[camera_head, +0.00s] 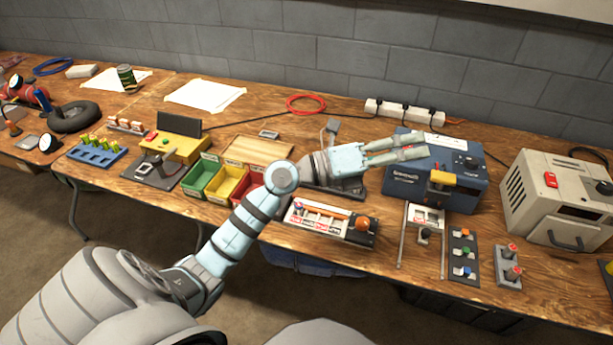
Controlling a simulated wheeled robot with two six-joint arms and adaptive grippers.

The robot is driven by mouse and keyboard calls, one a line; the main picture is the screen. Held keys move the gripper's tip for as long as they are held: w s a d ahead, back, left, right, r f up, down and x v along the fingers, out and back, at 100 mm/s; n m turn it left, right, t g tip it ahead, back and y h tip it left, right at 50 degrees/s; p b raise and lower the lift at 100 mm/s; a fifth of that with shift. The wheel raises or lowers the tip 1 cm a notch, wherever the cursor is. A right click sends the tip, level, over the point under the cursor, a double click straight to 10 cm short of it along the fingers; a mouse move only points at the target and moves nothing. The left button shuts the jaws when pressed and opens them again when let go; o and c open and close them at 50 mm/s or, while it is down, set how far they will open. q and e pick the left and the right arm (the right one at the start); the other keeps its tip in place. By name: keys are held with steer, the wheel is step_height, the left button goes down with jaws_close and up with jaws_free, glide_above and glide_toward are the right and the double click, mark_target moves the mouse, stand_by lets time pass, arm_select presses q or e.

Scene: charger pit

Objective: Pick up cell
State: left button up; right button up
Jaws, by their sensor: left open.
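Several small green upright pieces, which look like cells (98,145), stand in a blue rack (88,155) at the left front of the bench. I cannot tell which one is the task's cell. My left gripper (426,146) is open, its fingers spread and pointing right, with nothing seen between them. It is over the right half of the bench, in front of the blue charger box (462,160) in the picture, far to the right of the rack. My right gripper is not in view.
Green, yellow and red bins (229,186) stand mid-bench, partly behind my left arm. A yellow tester (183,150) is between rack and bins. A white panel (322,222) lies below the gripper. A beige box (555,200) stands at right. A power strip (404,112) lies behind.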

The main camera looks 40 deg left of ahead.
arm_select(q)
steer(key=w+a+f+m+g+y, duration=0.25)
steer(key=a+f+g+y, duration=0.35)
steer(key=a+f+y, duration=0.55)
steer(key=s+a+n+g+y+b, duration=0.1)
steer(key=s+a+n+g+y, duration=0.25)
steer(key=a, duration=1.05)
steer(key=shift+g, duration=0.35)
steer(key=b+x, duration=0.2)
steer(key=x, duration=0.2)
steer(key=b+x, duration=0.2)
steer(key=x, duration=0.2)
steer(key=w+d+b+x, duration=0.1)
steer(key=x, duration=0.4)
steer(key=shift+r+b, duration=0.15)
steer(key=shift+b, duration=0.25)
steer(key=shift+c, duration=0.9)
steer(key=c, duration=0.7)
jaws_close()
